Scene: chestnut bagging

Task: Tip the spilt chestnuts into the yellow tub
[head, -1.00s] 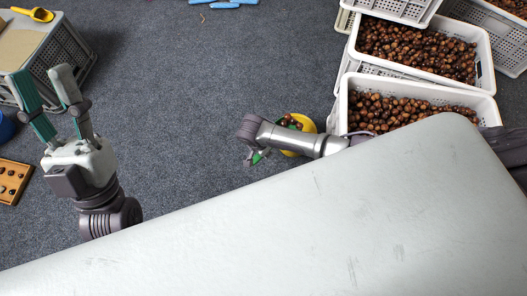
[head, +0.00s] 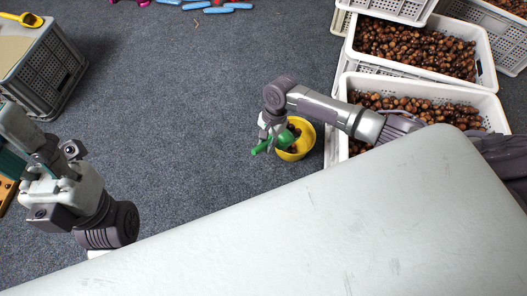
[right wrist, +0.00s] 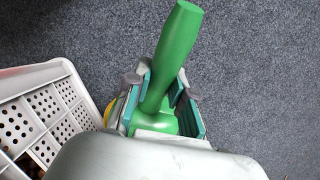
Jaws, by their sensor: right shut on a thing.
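The yellow tub (head: 304,143) stands on the carpet left of the front crate, with some dark chestnuts showing inside. My right gripper (head: 266,135) is at the tub's left side, shut on a green-handled tool (head: 262,148). Part of the green tool shows over the tub's rim. In the right wrist view the green handle (right wrist: 177,45) sticks up between the fingers of my right gripper (right wrist: 160,95); the tool's far end is hidden. A sliver of the yellow tub (right wrist: 108,112) shows there too. My left gripper (head: 30,150) is at the left edge, its fingers partly cut off.
White crates full of chestnuts (head: 503,118) stand at the right, one close beside the tub. A grey crate (head: 52,72) with a yellow scoop (head: 27,20) is at the upper left. Blue items (head: 218,10) lie at the top. The carpet between is clear.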

